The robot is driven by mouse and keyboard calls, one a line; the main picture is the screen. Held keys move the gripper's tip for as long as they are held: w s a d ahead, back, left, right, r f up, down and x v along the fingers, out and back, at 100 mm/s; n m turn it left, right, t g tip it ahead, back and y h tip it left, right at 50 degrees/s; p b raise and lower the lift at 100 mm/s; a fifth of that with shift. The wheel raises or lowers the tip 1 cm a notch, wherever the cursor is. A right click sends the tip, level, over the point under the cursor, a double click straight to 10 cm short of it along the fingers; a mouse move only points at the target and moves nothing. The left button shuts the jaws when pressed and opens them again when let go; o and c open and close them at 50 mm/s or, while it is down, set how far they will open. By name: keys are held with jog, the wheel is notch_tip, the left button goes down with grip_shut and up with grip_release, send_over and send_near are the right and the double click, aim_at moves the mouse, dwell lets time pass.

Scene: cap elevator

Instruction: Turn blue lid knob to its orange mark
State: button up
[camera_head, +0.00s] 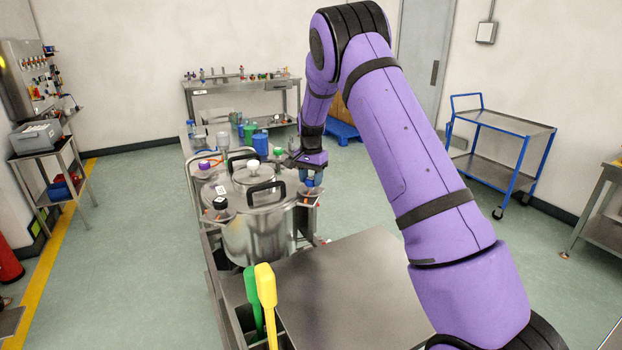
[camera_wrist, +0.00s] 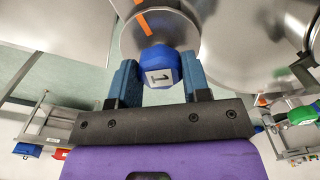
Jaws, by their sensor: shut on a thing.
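The blue knob (camera_wrist: 160,66) with a white label marked 1 sits between the two fingers of my gripper (camera_wrist: 160,82) in the wrist view. The fingers are shut on it from both sides. An orange mark (camera_wrist: 144,24) lies on the round metal cap just beyond the knob. In the head view my gripper (camera_head: 309,172) reaches down at the right side of the steel pot (camera_head: 262,228), and only a little blue of the knob (camera_head: 309,181) shows under it. Whether the knob's pointer lines up with the orange mark cannot be told.
The pot's lid carries black handles (camera_head: 266,187), and a black knob (camera_head: 220,202) and a purple knob (camera_head: 204,165) stand at its left side. Green and yellow handled tools (camera_head: 266,290) stand in front. A bare steel top (camera_head: 350,290) lies to the right.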

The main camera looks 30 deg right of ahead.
aim_at(311, 178)
jog(key=shift+m, duration=0.4)
jog(key=o, duration=0.9)
jog(key=shift+r, duration=0.1)
notch_tip(311, 178, up, 11)
jog(key=shift+f, duration=0.2)
dwell(0.4)
